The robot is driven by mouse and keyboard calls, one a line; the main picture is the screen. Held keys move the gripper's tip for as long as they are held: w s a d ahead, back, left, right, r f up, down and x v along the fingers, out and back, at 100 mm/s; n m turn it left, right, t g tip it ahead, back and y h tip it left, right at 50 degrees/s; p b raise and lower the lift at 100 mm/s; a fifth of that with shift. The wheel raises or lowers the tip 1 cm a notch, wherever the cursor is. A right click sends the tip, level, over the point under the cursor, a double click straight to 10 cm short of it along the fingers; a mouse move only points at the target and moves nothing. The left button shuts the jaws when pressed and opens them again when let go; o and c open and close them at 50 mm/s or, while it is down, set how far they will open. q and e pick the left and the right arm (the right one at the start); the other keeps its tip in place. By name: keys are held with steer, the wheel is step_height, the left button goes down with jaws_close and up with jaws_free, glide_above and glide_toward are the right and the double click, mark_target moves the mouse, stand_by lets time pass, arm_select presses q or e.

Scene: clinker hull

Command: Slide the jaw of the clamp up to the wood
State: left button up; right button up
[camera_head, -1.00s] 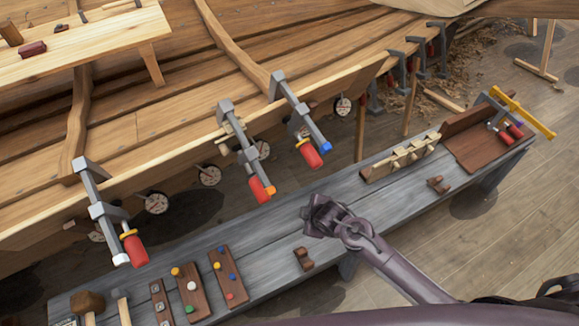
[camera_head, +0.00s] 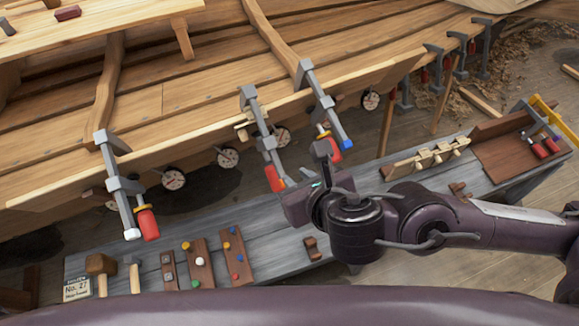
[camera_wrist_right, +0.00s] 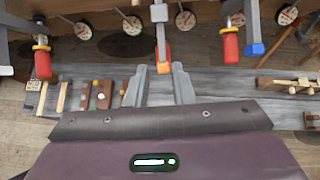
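Three grey bar clamps with red handles hang along the hull's plank edge: a white-tipped one (camera_head: 122,186), an orange-tipped one (camera_head: 266,140) and a blue-tipped one (camera_head: 325,102). Each has a head at the wood and a sliding jaw lower on its bar. My right gripper (camera_head: 290,190) is beside the lower end of the orange-tipped clamp. In the right wrist view its two grey fingers (camera_wrist_right: 160,72) stand apart, with the orange tip (camera_wrist_right: 163,66) showing between them; contact cannot be told. My left gripper is not in view.
A grey bench (camera_head: 275,232) runs below the hull, carrying a mallet (camera_head: 100,268), boards with coloured dots (camera_head: 200,265) and a wooden rack (camera_head: 425,160). Round dials (camera_head: 228,157) hang under the plank. The neighbouring blue-tipped clamp is close to my right gripper.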

mark_target(272, 146)
steer(key=shift+b+x, duration=2.95)
steer(key=shift+x, duration=3.9)
steer(key=shift+w+a+r, duration=0.1)
steer(key=shift+w+r, duration=0.1)
steer(key=shift+w, duration=0.1)
steer(key=shift+c, duration=0.4)
steer(key=shift+w+a+r+p, duration=0.1)
steer(key=shift+w+p, duration=0.2)
steer(key=shift+p, duration=0.05)
steer(key=shift+w+r, duration=0.15)
steer(key=shift+r, duration=0.05)
steer(key=shift+w+a, duration=0.15)
steer(key=shift+w, duration=0.05)
steer(key=shift+w+a+r+p, duration=0.25)
steer(key=shift+w+r+p, duration=0.35)
steer(key=shift+p, duration=0.25)
steer(key=shift+s+f, duration=0.1)
steer(key=shift+f, duration=0.1)
